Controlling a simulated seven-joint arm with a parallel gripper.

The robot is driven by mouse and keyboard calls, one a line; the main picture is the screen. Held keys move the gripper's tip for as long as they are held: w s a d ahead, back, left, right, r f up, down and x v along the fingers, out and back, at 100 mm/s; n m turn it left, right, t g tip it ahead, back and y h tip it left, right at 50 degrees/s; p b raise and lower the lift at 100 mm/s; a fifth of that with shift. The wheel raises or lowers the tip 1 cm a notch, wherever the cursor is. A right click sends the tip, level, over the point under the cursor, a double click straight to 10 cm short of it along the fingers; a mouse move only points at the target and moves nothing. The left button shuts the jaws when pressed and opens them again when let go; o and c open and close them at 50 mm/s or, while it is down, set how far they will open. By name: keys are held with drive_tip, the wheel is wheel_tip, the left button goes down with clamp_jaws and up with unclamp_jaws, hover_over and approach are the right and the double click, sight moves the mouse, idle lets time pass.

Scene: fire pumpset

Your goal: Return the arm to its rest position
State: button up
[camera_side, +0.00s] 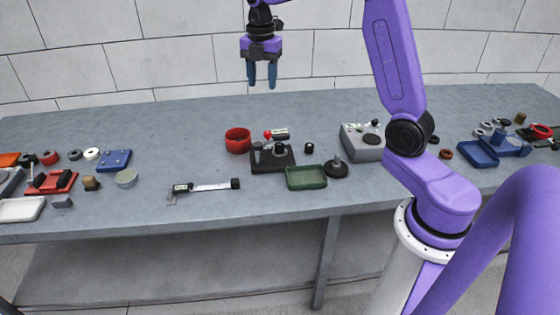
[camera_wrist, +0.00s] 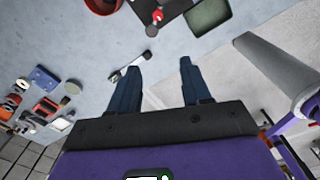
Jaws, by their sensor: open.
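My gripper (camera_side: 261,80) hangs high above the back part of the grey workbench (camera_side: 340,192), fingers pointing down. Its two blue fingers are apart with nothing between them. In the wrist view the open gripper (camera_wrist: 160,75) shows both fingers spread, with bare bench and floor beyond. My gripper is well clear of everything on the bench.
Below stand a red bowl (camera_side: 238,140), a dark fixture (camera_side: 272,157), a green tray (camera_side: 306,177) and a grey box (camera_side: 364,141). A caliper-like tool (camera_side: 207,187) lies in front. Small parts crowd both bench ends. A block wall (camera_side: 170,60) stands behind.

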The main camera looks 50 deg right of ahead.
drive_tip(key=s+a+m, duration=0.4)
drive_tip(key=s+a, duration=1)
drive_tip(key=s, duration=0.2)
drive_tip(key=s+f+m, duration=0.2)
drive_tip(key=s, duration=0.7)
drive_tip(key=s+f+m, duration=0.2)
drive_tip(key=s+m, duration=0.1)
drive_tip(key=s, duration=0.6)
drive_tip(key=shift+s+d+f, duration=0.25)
drive_tip(key=shift+d+f, duration=0.1)
drive_tip(key=shift+f, duration=0.05)
